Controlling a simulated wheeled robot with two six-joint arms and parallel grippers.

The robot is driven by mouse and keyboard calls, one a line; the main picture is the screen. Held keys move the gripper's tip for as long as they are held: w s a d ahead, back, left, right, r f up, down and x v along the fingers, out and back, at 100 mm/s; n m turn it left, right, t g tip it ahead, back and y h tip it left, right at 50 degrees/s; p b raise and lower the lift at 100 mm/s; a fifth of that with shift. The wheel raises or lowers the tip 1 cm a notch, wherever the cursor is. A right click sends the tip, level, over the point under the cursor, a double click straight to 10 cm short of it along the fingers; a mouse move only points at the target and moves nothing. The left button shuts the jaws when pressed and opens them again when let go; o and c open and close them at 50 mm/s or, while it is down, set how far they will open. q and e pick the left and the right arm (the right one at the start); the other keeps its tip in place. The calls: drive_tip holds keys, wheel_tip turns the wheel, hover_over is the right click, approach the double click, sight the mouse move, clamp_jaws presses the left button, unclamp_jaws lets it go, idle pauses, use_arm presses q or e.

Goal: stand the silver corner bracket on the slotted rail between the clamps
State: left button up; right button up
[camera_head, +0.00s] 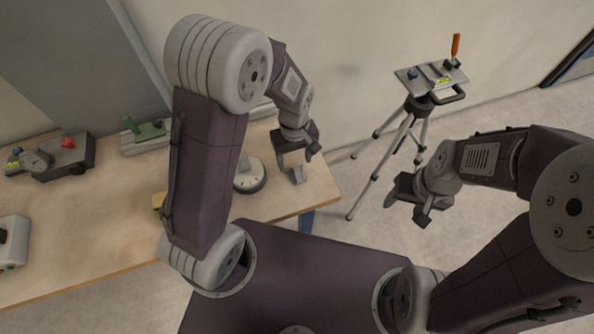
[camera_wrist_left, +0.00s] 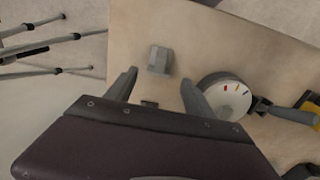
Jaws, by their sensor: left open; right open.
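The silver corner bracket (camera_head: 297,174) is a small grey angled piece near the table's right edge. In the left wrist view the bracket (camera_wrist_left: 160,60) lies just beyond and between the fingertips, with no visible contact. My left gripper (camera_head: 298,157) is open above the bracket, fingers pointing down; its fingers also show in the left wrist view (camera_wrist_left: 158,80). My right gripper (camera_head: 407,208) is open and empty over the floor, in front of the tripod. A tripod (camera_head: 414,118) carries a flat grey plate (camera_head: 409,74) with dark knobs; I cannot make out a slotted rail or clamps there.
On the wooden table (camera_head: 95,240), a round white dial (camera_head: 248,183) stands close left of the bracket. A pale block with a green clamp-like part (camera_head: 147,131) and a dark device with a red knob (camera_head: 70,150) stand farther left. An orange-handled tool (camera_head: 455,46) stands upright at the plate.

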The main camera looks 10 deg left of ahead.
sight(296, 166)
use_arm(q)
drive_tip(key=f, duration=0.4)
drive_tip(key=shift+s+d, duration=0.1)
drive_tip(key=shift+d, duration=0.1)
drive_tip(key=shift+w+f, duration=0.2)
drive_tip(key=shift+f, duration=0.15)
clamp_jaws()
drive_tip(key=shift+r, duration=0.1)
